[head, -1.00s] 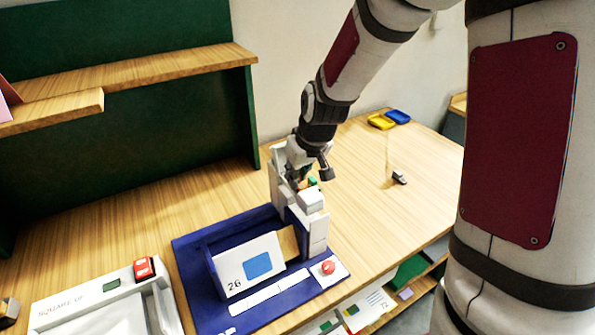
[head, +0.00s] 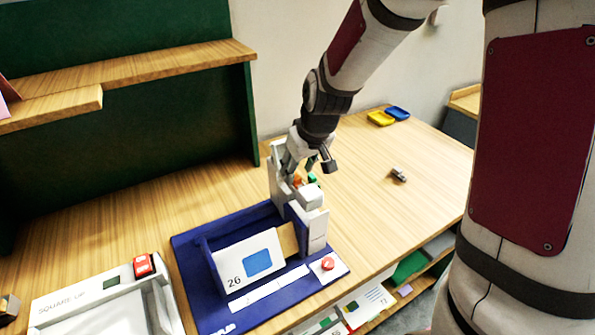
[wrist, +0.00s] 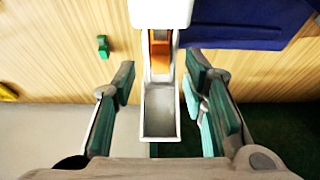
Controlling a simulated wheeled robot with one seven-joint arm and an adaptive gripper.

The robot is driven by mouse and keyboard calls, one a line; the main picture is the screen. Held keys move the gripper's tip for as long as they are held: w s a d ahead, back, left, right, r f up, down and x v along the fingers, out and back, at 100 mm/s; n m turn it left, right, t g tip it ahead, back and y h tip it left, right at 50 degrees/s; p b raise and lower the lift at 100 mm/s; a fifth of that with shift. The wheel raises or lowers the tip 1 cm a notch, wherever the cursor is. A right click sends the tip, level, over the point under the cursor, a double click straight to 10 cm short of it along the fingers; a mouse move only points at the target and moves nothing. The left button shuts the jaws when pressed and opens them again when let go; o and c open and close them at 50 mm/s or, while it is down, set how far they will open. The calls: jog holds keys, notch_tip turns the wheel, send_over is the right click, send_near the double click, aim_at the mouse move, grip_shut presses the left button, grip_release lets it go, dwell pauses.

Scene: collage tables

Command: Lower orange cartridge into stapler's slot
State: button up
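The orange cartridge (wrist: 160,55) shows inside the narrow white slot of the stapler (wrist: 158,82) in the wrist view. In the head view a small orange part (head: 298,181) shows at the top of the stapler (head: 314,228), partly hidden by my fingers. My gripper (wrist: 160,92) is open, its green-padded fingers wide apart on either side of the stapler's slot. They appear clear of the cartridge. In the head view my gripper (head: 308,165) is just above the stapler's rear. How deep the cartridge sits cannot be told.
The stapler stands on a blue base (head: 205,300) with a card marked 26 (head: 235,275) and a red button (head: 327,264). Yellow (head: 381,119) and blue (head: 398,114) trays lie farther back. The right table is mostly clear.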

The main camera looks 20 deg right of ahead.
jog(key=v, duration=1)
jog(key=shift+r, duration=0.15)
jog(key=s+r+m, duration=0.1)
jog(key=s+r, duration=0.3)
jog(key=s, duration=0.6)
jog(key=s+r+m+t, duration=0.1)
jog(key=s+r, duration=0.2)
jog(key=s, duration=0.8)
jog(key=shift+a+r+h, duration=0.35)
jog(key=shift+a+h, duration=0.05)
jog(key=shift+a, duration=0.05)
